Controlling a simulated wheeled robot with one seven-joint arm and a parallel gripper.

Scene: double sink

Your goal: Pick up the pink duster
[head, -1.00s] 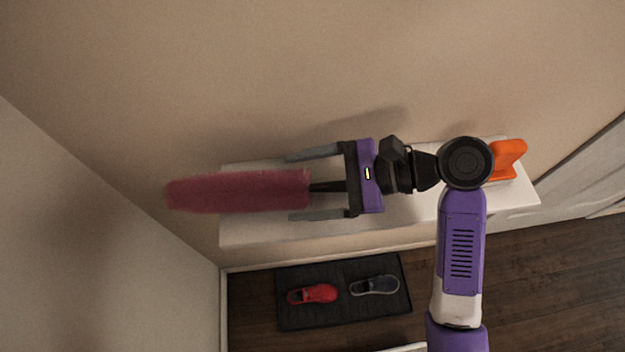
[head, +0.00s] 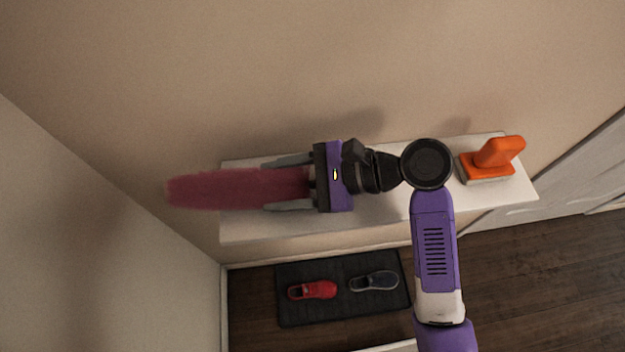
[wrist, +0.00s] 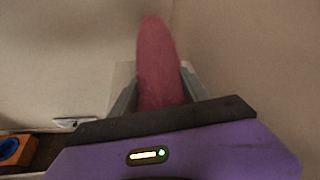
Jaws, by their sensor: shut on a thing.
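The pink duster (head: 235,188) lies lengthwise along the left part of a white shelf (head: 385,212), its fluffy end reaching past the shelf's left edge. My gripper (head: 288,183) is at the duster's right end, with one grey finger on each side of the pink head, shut on it. The duster's dark handle is hidden behind the gripper body. In the wrist view the duster (wrist: 158,65) points away between the two fingers (wrist: 155,95).
An orange brush-like object (head: 492,158) stands at the shelf's right end. A dark mat (head: 340,302) with a red shoe (head: 313,290) and a dark shoe (head: 374,281) lies on the floor below. Walls stand close behind and at the left.

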